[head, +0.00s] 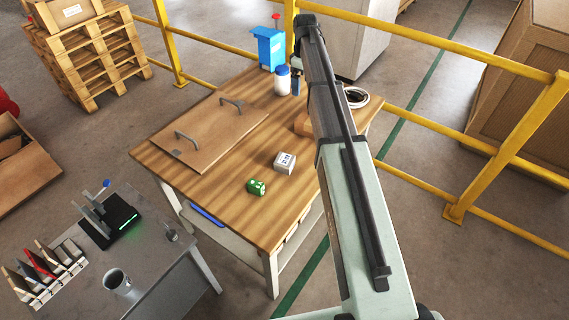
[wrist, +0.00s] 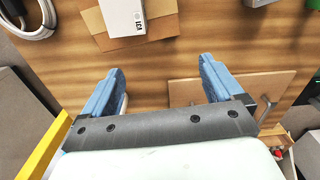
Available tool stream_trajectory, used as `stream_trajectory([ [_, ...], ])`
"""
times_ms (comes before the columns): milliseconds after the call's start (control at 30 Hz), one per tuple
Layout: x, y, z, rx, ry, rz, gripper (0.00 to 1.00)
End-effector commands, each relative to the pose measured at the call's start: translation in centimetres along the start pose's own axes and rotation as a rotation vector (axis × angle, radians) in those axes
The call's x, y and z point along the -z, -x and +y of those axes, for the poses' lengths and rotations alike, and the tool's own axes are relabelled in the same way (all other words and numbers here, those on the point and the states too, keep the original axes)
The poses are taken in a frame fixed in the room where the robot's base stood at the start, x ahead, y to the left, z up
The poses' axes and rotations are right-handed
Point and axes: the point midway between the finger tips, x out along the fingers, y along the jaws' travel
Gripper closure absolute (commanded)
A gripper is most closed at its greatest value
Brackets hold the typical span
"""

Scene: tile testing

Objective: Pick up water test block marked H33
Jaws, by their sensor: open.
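In the wrist view, a white block (wrist: 125,16) with dark characters lies on or in an open brown carton (wrist: 161,27) at the top. Another whitish block (head: 284,162) with dark marks sits nearer on the table. My gripper (wrist: 160,66) is open and empty, its blue fingers above the wooden table, apart from the carton. My arm mostly hides it in the head view.
A wooden board with two handles (head: 212,132) covers the left. A white-and-blue jar (head: 282,81) and blue device (head: 270,48) stand at the back. A cable coil (wrist: 43,17) lies beside the carton. Yellow railing (head: 480,139) runs behind.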

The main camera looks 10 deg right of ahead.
Motion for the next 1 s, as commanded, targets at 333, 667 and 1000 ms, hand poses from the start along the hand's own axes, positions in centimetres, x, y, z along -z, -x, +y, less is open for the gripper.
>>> stream_trajectory([
  [333, 0.8, -2.5, -11.1, 0.011, 0.096, -0.01, 0.06],
  [667, -1.7, -4.1, -17.8, 0.01, -0.097, -0.012, 0.06],
  [1000, -5.0, -4.9, -21.3, 0.002, -0.596, -0.006, 0.06],
])
